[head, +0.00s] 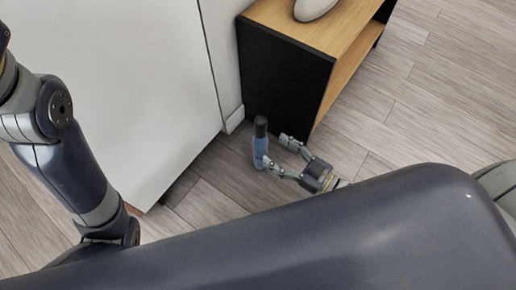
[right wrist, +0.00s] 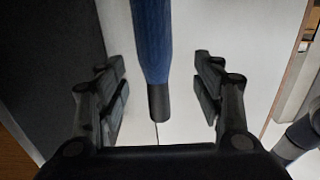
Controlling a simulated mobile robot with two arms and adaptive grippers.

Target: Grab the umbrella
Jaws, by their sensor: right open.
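The folded blue umbrella (head: 259,148) with a dark handle stands about upright near the black side of a low cabinet, by the white panel. Its lower end is hard to make out in the head view. My right gripper (head: 276,150) is open beside it, and one fingertip overlaps the umbrella in that view. In the right wrist view the umbrella (right wrist: 152,40) comes down from the top edge, and its dark end lies between the two spread fingers of my right gripper (right wrist: 162,88), with a gap on each side. My left gripper is out of view.
The low cabinet (head: 285,85) has a wooden top with a white rounded object (head: 313,8) on it. A large white panel (head: 130,90) stands to the left. The plank floor (head: 420,125) is clear to the right of the cabinet.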

